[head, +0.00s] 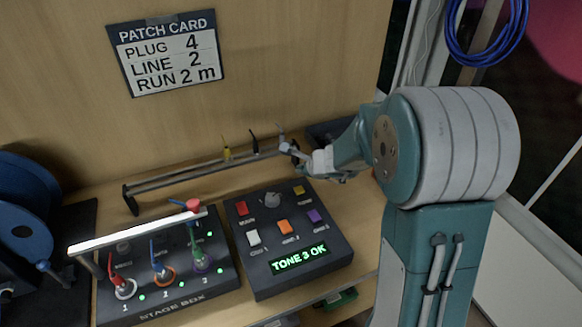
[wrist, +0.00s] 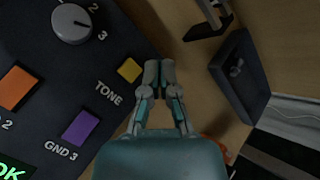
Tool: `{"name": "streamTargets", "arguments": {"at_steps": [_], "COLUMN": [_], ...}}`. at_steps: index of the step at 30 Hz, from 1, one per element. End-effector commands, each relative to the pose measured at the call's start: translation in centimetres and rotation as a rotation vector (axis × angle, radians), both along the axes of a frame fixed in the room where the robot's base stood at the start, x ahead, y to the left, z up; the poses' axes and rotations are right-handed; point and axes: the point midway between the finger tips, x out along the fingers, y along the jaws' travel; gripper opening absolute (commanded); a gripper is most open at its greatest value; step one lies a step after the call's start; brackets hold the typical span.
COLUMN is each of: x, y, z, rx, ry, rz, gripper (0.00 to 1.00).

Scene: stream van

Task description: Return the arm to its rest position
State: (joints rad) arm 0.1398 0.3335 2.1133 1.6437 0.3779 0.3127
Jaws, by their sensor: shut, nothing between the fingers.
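My gripper (head: 286,148) is at the end of my raised arm, above the far right side of the button panel (head: 250,282) and near the rail. In the wrist view its two fingertips (wrist: 159,68) are together with nothing between them, beside the yellow TONE button (wrist: 129,69). The panel's screen (head: 299,259) reads "TONE 3 OK" in green. The stage box (head: 175,309) stands left of the panel.
A rail (head: 177,172) with yellow and dark plugs runs behind the panel. A white bar (head: 135,233) spans the stage box. A dark tray (wrist: 246,75) holds a small item at the right. A blue reel (head: 28,215) stands at the left. A patch card (head: 168,52) hangs on the wall.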

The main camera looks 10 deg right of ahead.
Motion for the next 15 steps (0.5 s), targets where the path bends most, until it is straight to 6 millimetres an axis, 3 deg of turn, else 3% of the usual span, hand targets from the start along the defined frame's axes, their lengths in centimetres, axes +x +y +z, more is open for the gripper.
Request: {"name": "streamTargets", "arguments": {"at_steps": [4,7,11,15], "x": [-0.1,-0.6,-2.9,-6.8], "y": [0.0,0.6,2.5,4.5], "z": [0.1,1.3,5.0,8.8], "rx": [-0.002,-0.029,-0.130,-0.282], "ry": [-0.002,-0.024,-0.095,-0.172], "rz": [0.005,0.059,0.245,0.495], "gripper": [0.00,0.00,0.00,0.00]}}
